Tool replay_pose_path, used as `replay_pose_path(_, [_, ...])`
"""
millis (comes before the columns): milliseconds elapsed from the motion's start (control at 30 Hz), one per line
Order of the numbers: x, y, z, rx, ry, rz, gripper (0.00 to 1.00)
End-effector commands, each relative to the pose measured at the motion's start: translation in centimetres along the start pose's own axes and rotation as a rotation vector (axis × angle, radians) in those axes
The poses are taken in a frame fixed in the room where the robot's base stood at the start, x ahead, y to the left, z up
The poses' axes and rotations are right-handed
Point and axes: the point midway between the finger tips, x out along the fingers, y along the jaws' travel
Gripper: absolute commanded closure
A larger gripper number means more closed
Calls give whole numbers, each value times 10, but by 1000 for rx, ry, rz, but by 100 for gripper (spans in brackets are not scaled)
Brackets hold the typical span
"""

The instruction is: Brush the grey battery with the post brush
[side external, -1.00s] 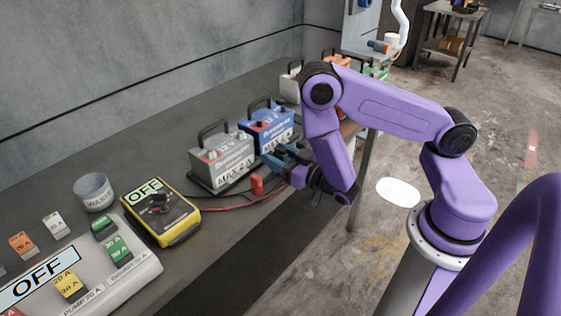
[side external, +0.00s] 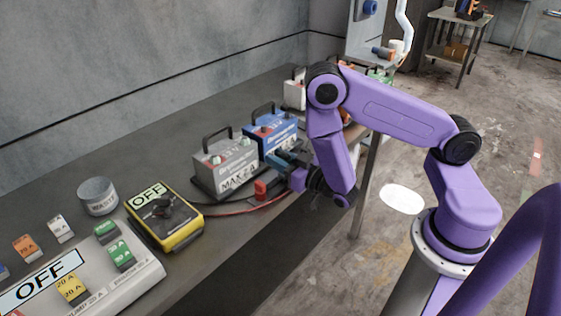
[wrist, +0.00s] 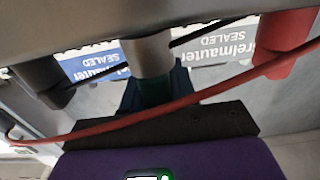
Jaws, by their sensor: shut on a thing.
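The grey battery (side external: 232,175) stands on the bench with a black handle and a label on its front. A blue battery (side external: 281,136) stands right behind it. My gripper (side external: 283,162) is low at the right end of the grey battery, in front of the blue one. It is shut on a pale grey cylindrical thing (wrist: 151,58), seen between the dark blue fingers in the wrist view. This could be the post brush, but its far end is out of view. I cannot tell whether it touches a battery.
A red clamp (side external: 261,189) with a red cable (wrist: 190,98) lies by my gripper; the cable crosses the wrist view. A black clamp (wrist: 45,80) is at left there. A yellow switch box (side external: 165,215) reading OFF, a grey cup (side external: 98,197) and a fuse panel (side external: 130,285) occupy the near bench.

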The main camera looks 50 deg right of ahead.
Motion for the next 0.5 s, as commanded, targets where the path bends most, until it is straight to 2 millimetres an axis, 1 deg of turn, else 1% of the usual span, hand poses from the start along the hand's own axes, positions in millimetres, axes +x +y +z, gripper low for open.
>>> replay_pose_path(267, [0,0,-22,2,3,-1,100])
replay_pose_path(500, [0,0,-52,3,4,0,100])
